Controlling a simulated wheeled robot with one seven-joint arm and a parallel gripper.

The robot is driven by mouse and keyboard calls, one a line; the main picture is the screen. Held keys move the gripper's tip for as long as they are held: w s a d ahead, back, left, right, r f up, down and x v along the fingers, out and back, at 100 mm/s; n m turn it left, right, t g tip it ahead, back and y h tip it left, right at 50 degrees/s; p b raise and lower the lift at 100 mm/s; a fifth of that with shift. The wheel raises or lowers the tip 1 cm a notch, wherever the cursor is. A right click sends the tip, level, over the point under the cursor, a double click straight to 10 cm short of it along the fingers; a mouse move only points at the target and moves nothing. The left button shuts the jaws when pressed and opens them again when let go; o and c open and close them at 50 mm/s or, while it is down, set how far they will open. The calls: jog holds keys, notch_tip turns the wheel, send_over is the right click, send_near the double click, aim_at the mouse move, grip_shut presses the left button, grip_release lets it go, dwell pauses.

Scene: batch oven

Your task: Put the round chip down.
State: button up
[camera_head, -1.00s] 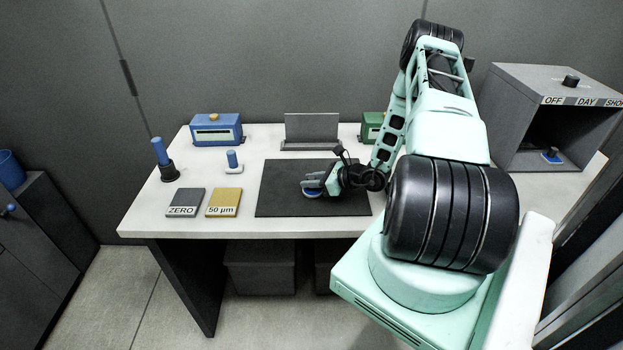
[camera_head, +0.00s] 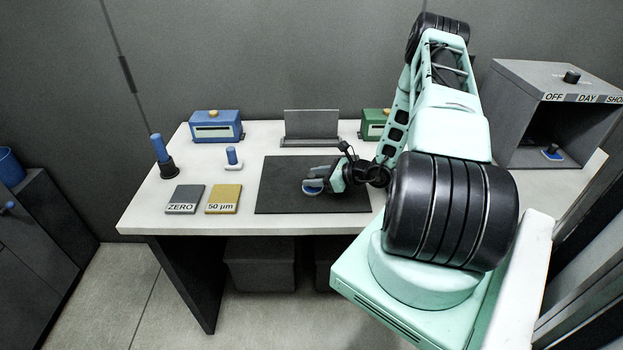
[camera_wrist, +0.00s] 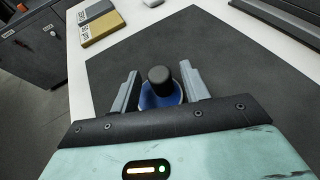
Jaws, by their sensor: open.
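The round chip is a blue disc with a black knob on top; it shows between my fingers in the wrist view (camera_wrist: 160,97). In the head view its blue edge (camera_head: 311,191) shows low at the dark mat (camera_head: 285,205), and it looks to rest on the mat. My gripper (camera_head: 316,184) is over the mat, with its two grey fingers on either side of the knob. In the wrist view the fingers (camera_wrist: 160,88) stand apart, with a gap to the knob on both sides. Part of the disc is hidden behind the gripper's front edge.
Left of the mat lie a grey ZERO plate (camera_head: 185,199) and a yellow 50 µm plate (camera_head: 223,199). Behind stand a blue box (camera_head: 215,127), a green box (camera_head: 373,124) and a grey stand (camera_head: 311,127). A grey open-fronted box (camera_head: 520,110) is at the right.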

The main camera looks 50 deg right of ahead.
jog(key=b+v, duration=0.3)
jog(key=v, duration=0.7)
jog(key=shift+s+r, duration=0.1)
jog(key=shift+s, duration=0.15)
jog(key=w+a+r+n+g+y, duration=0.2)
jog(key=a+r+n+g, duration=0.3)
jog(key=a, duration=0.5)
jog(key=w+a+r+n+g+y, duration=0.1)
jog(key=a+r+n+g+y, duration=0.15)
jog(key=a+n, duration=0.5)
jog(key=w+a+r+n+g+y, duration=0.2)
jog(key=a+r+n+g, duration=0.25)
jog(key=a, duration=0.65)
jog(key=s+a+r+n+h, duration=0.3)
jog(key=s+a+n+h, duration=0.2)
jog(key=s+a+n, duration=0.4)
jog(key=s+a+r+n+h, duration=0.4)
jog(key=s+a+n, duration=0.4)
jog(key=n, duration=0.6)
jog(key=shift+s+a+r+g+h, duration=0.4)
jog(key=shift+a+h, duration=0.15)
jog(key=shift+a, duration=0.3)
notch_tip(320, 180, down, 5)
jog(key=b, duration=0.5)
